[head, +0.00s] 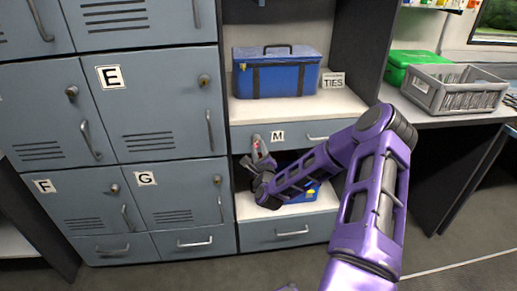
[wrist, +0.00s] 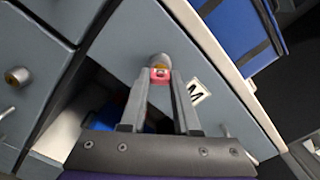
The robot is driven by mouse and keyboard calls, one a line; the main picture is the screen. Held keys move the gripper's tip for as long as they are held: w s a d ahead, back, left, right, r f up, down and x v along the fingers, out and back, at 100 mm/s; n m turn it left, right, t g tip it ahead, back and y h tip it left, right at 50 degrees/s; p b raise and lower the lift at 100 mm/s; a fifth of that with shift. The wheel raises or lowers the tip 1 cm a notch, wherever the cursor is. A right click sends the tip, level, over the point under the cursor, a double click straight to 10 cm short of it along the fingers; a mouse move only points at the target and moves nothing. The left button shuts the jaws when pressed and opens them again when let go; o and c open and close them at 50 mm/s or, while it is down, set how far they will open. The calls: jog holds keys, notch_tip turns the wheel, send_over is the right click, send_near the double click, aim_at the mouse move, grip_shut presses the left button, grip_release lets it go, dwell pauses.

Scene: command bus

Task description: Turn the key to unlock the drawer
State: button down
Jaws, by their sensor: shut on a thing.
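The drawer (head: 291,134) is a grey front marked M, below the shelf with the blue case; it looks shut. It also shows in the wrist view (wrist: 150,35). My gripper (head: 256,143) is at the left end of this drawer front. In the wrist view my gripper (wrist: 160,78) has its fingertips closed on a small red key (wrist: 160,74). The key is at a round metal lock (wrist: 157,60) on the drawer front. The fingers hide part of the key, and I cannot tell how far it is turned.
A blue case (head: 277,78) stands on the shelf above, beside a TIES sign (head: 333,80). Grey lockers (head: 150,105) with knobs and handles stand close on the left. Another blue box (head: 304,194) is on the open shelf below, partly behind my arm. A grey crate (head: 455,92) is at right.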

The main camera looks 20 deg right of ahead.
jog(key=shift+m, duration=0.3)
jog(key=m, duration=0.3)
jog(key=shift+m, duration=0.3)
jog(key=m, duration=0.3)
jog(key=shift+m, duration=0.6)
jog(key=c, duration=0.6)
grip_release()
jog(key=shift+o, duration=0.2)
